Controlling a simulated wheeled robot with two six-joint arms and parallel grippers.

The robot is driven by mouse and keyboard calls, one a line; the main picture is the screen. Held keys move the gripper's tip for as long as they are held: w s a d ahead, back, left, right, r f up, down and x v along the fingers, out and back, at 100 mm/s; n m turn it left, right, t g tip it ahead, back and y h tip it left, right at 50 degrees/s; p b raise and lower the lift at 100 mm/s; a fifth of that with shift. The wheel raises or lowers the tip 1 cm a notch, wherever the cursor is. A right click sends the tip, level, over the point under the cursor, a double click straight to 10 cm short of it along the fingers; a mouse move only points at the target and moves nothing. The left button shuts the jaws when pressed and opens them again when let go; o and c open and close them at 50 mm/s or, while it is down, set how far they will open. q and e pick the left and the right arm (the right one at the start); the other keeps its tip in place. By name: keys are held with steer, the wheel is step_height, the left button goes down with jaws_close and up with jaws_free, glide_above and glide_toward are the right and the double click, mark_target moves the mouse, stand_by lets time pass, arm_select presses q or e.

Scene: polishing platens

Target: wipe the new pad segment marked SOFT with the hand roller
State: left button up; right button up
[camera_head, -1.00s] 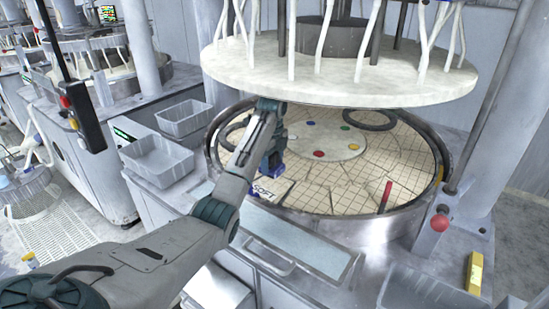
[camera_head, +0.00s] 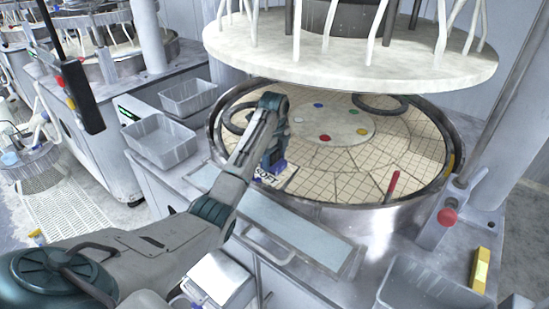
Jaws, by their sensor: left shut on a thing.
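The pad segment marked SOFT (camera_head: 267,180) lies at the near-left edge of the round platen, its black lettering on a white face. My left gripper (camera_head: 272,158) is directly over it, seen from behind. It is shut on what looks like the hand roller (camera_head: 280,166), of which only small blue parts show. The gripper hides most of the roller and part of the segment, so I cannot tell whether they touch. My right gripper is not in view.
The platen (camera_head: 345,165) has tan gridded segments, coloured dots at its centre and dark rings. A red-handled tool (camera_head: 392,185) stands near its right edge. A large white disc (camera_head: 350,62) hangs above. Grey bins (camera_head: 160,141) stand left; a red knob (camera_head: 447,217) is at right.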

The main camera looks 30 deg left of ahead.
arm_select(q)
steer(key=shift+d, duration=0.15)
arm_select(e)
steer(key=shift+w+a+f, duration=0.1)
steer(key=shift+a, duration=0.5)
arm_select(q)
steer(key=shift+f, duration=0.25)
steer(key=shift+f, duration=0.35)
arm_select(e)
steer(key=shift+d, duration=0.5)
arm_select(q)
steer(key=shift+f, duration=0.3)
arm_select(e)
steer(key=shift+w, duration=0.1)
arm_select(q)
steer(key=shift+w, duration=0.1)
